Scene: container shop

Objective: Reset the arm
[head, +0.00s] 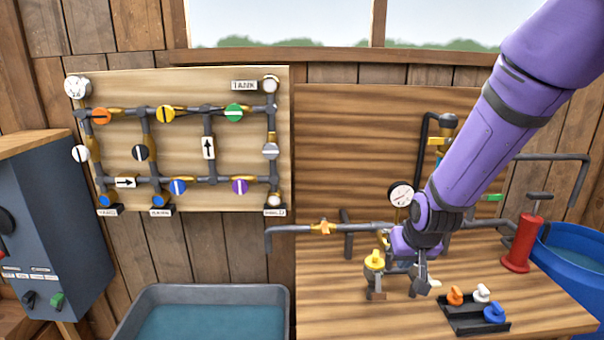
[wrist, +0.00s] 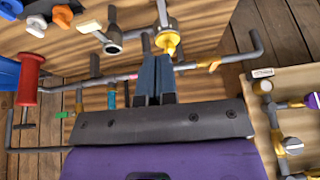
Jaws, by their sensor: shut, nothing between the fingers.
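My gripper (head: 416,287) is low over the wooden workbench (head: 340,310), at the end of my purple arm. In the wrist view its two dark fingers (wrist: 155,62) are together with nothing between them. A brass fitting with a yellow handle (head: 374,260) stands just left of my gripper. In the wrist view a yellow-tipped fitting (wrist: 167,42) appears just beyond the fingertips. I cannot tell whether the fingers touch it. My arm and gripper hide part of the pipework behind them.
A dark tray (head: 460,327) with orange, white and blue handles lies right of my gripper. A red pump (head: 520,245) and blue barrel (head: 575,265) are farther right. A pressure gauge (head: 401,194) and horizontal pipe (head: 290,229) are close by. A water tub (head: 205,292) stands left.

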